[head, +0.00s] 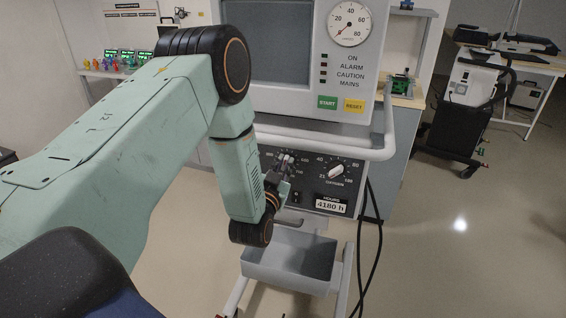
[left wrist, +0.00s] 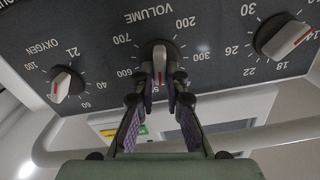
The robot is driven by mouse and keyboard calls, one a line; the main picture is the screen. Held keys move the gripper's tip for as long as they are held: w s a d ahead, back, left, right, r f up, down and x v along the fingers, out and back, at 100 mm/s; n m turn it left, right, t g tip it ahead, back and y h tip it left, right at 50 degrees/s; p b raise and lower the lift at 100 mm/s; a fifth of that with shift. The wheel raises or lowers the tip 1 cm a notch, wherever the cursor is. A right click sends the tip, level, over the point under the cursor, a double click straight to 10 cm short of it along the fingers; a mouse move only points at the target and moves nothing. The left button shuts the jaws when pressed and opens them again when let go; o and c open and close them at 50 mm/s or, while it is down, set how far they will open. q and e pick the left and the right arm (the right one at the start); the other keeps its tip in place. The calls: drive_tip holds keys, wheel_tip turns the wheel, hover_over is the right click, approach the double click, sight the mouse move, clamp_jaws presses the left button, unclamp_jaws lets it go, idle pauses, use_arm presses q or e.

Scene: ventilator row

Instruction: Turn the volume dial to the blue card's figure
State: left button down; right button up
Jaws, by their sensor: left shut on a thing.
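The volume dial (left wrist: 160,58) is a dark round knob with a pale grip bar and a red line, in the middle of the left wrist view. Its red line points down in that view, between the printed 600 and 300; the lowest figures are hidden. My left gripper (left wrist: 161,84) is shut on the grip bar, one finger on each side. In the head view my left gripper (head: 284,164) reaches the ventilator's lower panel from the left and hides most of the dial. I cannot make out a blue card. My right gripper is not in view.
The oxygen dial (left wrist: 66,84) sits beside the volume dial, and another knob (left wrist: 286,36) on the other side. A rail (head: 330,150) crosses the ventilator (head: 312,120) above the panel. A grey bin (head: 292,262) hangs below. A dark cart (head: 458,125) stands far right; floor between is clear.

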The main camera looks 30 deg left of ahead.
use_arm(q)
drive_tip(key=m+p, duration=0.1)
drive_tip(key=m, duration=0.2)
drive_tip(key=shift+d+m+p, duration=0.1)
drive_tip(key=shift+m+p, duration=0.3)
drive_tip(key=shift+w+d+f+m+p, duration=0.15)
drive_tip(key=shift+m+p, duration=0.85)
drive_tip(key=shift+m, duration=1.35)
drive_tip(key=shift+s+a+f+m+p, duration=0.15)
drive_tip(key=shift+m+p, duration=0.8)
drive_tip(key=shift+m, duration=1.4)
drive_tip(key=shift+w+d+m, duration=0.1)
drive_tip(key=shift+m, duration=0.2)
drive_tip(key=c, duration=1.4)
unclamp_jaws()
drive_tip(key=shift+d, duration=0.1)
